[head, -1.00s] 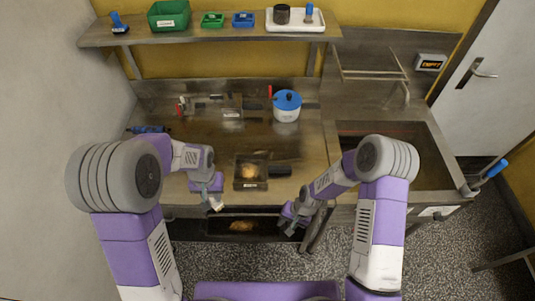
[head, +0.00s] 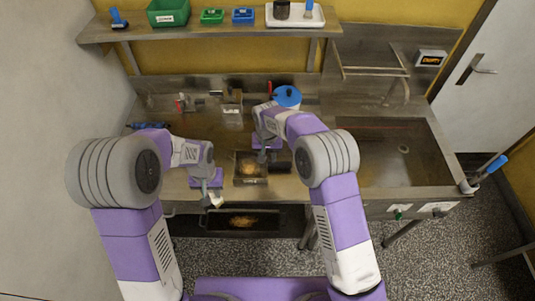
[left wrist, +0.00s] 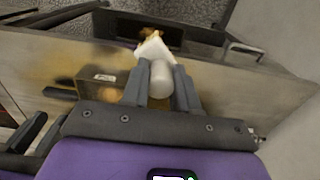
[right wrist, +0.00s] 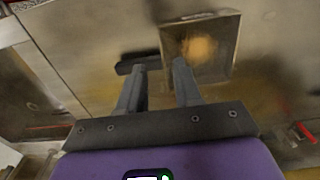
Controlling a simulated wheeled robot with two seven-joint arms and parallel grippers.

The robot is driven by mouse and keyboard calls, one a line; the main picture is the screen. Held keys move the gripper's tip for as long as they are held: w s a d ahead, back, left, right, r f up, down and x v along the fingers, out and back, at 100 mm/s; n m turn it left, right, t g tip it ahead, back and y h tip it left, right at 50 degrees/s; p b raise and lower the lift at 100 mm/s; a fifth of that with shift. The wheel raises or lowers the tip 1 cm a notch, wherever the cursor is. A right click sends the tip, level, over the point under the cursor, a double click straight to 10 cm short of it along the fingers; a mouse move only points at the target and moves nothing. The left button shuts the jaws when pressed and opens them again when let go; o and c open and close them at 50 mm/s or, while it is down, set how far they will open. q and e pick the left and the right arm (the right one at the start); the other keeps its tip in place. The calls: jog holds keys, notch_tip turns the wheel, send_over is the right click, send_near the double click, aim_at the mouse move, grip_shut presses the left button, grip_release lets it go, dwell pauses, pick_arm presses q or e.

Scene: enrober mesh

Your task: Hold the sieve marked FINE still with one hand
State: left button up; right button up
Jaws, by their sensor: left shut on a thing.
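A square sieve (head: 237,181) with a dark handle (head: 281,168) on its right sits at the counter's front, golden material inside. Its front label is too small to read. In the left wrist view its label (left wrist: 103,77) shows beside my left gripper (left wrist: 156,68). That gripper is shut on a white tool (left wrist: 160,82) with a round grip and squarish head, left of the sieve in the head view. My right gripper (right wrist: 158,68) is open with its fingers over the handle (right wrist: 138,62); I see no grip on it. The sieve frame (right wrist: 234,45) lies just beyond.
Below the counter's front edge is a dark tray (head: 212,222) with golden material. A blue-lidded pot (head: 288,97) stands behind my right arm. A small labelled box (head: 232,106) stands at the back. A sink (head: 400,165) lies to the right.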

send_near(263, 166)
jog(key=s+f, duration=0.1)
jog(key=f, duration=0.1)
jog(key=s+d+f, duration=0.1)
jog(key=s+f, duration=0.3)
jog(key=shift+d, duration=0.35)
jog(key=shift+c, duration=0.3)
grip_shut()
